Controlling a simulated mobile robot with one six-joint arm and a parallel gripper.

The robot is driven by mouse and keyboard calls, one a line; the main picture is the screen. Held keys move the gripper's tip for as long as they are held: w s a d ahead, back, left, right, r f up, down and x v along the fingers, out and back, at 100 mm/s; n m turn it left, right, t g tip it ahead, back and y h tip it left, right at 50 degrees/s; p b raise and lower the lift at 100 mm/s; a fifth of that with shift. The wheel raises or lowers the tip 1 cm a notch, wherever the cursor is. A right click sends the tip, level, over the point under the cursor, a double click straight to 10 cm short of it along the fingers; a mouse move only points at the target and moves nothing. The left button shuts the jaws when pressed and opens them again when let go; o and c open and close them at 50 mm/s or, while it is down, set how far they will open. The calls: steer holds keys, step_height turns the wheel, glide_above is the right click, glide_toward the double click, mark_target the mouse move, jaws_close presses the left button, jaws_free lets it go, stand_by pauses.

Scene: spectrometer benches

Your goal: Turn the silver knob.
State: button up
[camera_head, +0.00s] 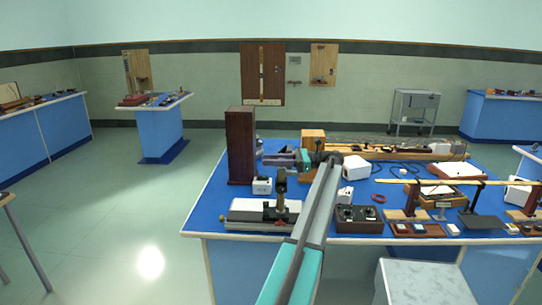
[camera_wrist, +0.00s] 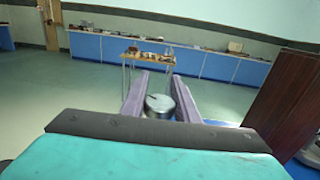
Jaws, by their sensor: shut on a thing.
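The silver knob (camera_wrist: 159,104) is a round metal disc with a dark mark on its face. In the wrist view it sits between the two purple fingers of my gripper (camera_wrist: 160,88), which are shut on it from both sides. In the head view my gripper (camera_head: 270,158) reaches over the blue bench, its fingers pointing left towards a tall dark wooden box. I cannot make out the knob clearly in the head view. What the knob is mounted on is hidden.
The tall dark wooden box (camera_head: 241,146) stands just left of my gripper; it also shows at the right of the wrist view (camera_wrist: 298,98). A brass instrument on a pale base (camera_head: 262,211), a black box with dials (camera_head: 359,219) and a white box (camera_head: 356,168) crowd the bench. Open floor lies left.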

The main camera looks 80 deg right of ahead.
steer(key=shift+a+p, duration=0.1)
steer(key=shift+p, duration=0.25)
stand_by(0.3)
steer(key=o, duration=1.1)
steer(key=shift+c, duration=0.2)
steer(key=shift+w, duration=0.15)
